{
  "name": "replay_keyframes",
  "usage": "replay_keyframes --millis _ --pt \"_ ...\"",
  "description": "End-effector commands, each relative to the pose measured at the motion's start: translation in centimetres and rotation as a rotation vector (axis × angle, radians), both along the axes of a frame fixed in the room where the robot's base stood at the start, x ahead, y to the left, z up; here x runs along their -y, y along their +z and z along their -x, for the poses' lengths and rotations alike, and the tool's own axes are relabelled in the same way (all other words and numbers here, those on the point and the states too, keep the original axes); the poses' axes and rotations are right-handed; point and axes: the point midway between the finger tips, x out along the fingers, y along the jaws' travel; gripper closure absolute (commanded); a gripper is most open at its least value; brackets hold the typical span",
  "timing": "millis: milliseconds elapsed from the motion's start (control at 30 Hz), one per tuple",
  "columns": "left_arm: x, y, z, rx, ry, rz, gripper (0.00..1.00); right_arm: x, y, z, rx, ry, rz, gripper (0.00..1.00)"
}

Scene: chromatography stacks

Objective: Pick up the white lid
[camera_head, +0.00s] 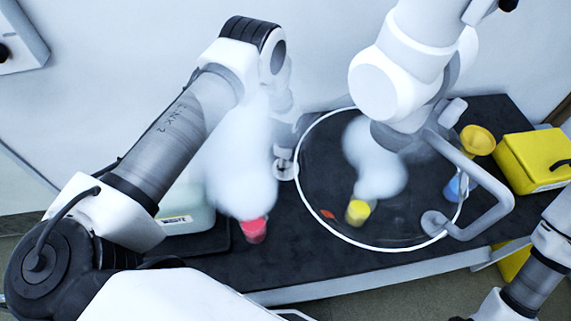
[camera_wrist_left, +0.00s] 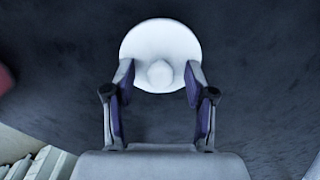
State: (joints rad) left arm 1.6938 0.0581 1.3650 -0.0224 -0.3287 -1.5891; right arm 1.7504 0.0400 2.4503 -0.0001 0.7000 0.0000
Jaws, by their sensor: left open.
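The white lid (camera_wrist_left: 135,42) is a round disc with a small knob in the middle. In the left wrist view it lies on a dark surface. My left gripper (camera_wrist_left: 160,74) is open, with one fingertip on each side of the knob, overlapping the lid's lower half in the picture. I cannot tell whether the fingers touch it. In the head view the lid (camera_head: 288,174) shows pale beside the left rim of a clear hood, and my left gripper (camera_head: 284,150) is just above it, partly blurred by vapour. My right gripper is out of view.
A clear round hood (camera_head: 350,246) on a white jointed arm covers a yellow vessel (camera_head: 358,212). A red vessel (camera_head: 254,231) gives off white vapour left of the lid. A yellow box (camera_head: 530,160) stands at the right. The dark tabletop's front middle is bare.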

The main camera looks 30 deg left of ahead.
Motion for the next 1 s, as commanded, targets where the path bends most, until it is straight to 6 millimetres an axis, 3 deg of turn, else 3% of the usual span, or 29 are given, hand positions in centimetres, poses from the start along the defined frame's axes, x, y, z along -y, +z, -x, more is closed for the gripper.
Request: replay_keyframes --millis 133,300,767,1000 --pt "0.0 0.0 0.0 0.001 0.0 0.0 0.45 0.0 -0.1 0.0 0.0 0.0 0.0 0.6" --pt "0.0 0.0 0.0 0.0 0.0 0.0 1.0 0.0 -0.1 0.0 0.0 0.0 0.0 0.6" --pt "0.0 0.7 -0.1 0.001 0.0 0.0 1.0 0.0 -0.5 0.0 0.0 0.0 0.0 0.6" --pt "0.0 5.0 -0.1 0.004 0.001 0.001 1.0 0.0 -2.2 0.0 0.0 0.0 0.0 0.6"
